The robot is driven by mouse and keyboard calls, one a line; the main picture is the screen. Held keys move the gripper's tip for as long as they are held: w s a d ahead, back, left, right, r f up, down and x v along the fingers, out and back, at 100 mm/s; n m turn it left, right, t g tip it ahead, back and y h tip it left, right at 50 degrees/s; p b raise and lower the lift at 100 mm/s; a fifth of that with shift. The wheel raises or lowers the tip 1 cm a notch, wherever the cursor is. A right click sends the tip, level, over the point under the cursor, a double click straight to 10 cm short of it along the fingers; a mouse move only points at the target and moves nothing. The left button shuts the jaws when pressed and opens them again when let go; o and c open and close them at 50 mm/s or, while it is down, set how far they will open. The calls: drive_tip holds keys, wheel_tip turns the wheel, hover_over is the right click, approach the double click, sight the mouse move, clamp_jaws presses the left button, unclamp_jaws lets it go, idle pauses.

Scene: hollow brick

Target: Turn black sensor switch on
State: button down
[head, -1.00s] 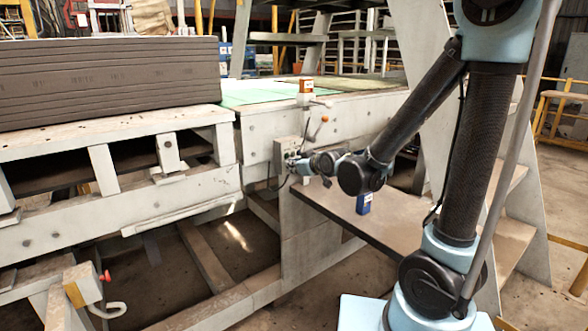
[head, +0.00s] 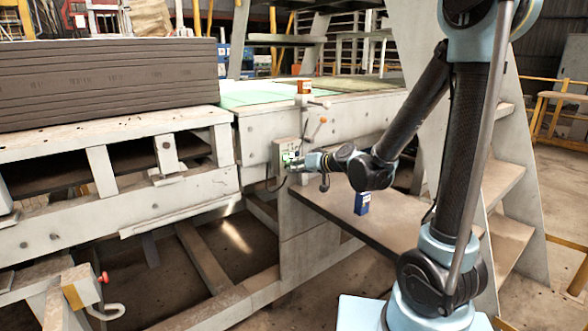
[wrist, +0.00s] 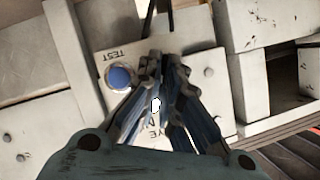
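A pale control box (head: 279,153) is on the side of the machine frame, and a green glow shows on it at my gripper (head: 293,163). In the wrist view the panel (wrist: 95,65) carries a blue round button (wrist: 119,77) and the word TEST. My gripper (wrist: 163,65) is over the panel, right of the blue button, with its fingertips close together. Part of another label shows below, between the fingers, beside a small white spot. I cannot make out the black sensor switch; the fingers cover that part of the panel.
Stacked grey slabs (head: 110,80) lie on the left.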

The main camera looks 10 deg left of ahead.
drive_tip(key=shift+w+d+m, duration=0.1)
drive_tip(key=shift+w+m, duration=0.1)
drive_tip(key=shift+m, duration=0.1)
idle(0.4)
drive_tip(key=c, duration=1.8)
unclamp_jaws()
drive_tip(key=shift+s, duration=0.1)
drive_tip(key=v, duration=1.1)
drive_tip(key=shift+d, duration=0.45)
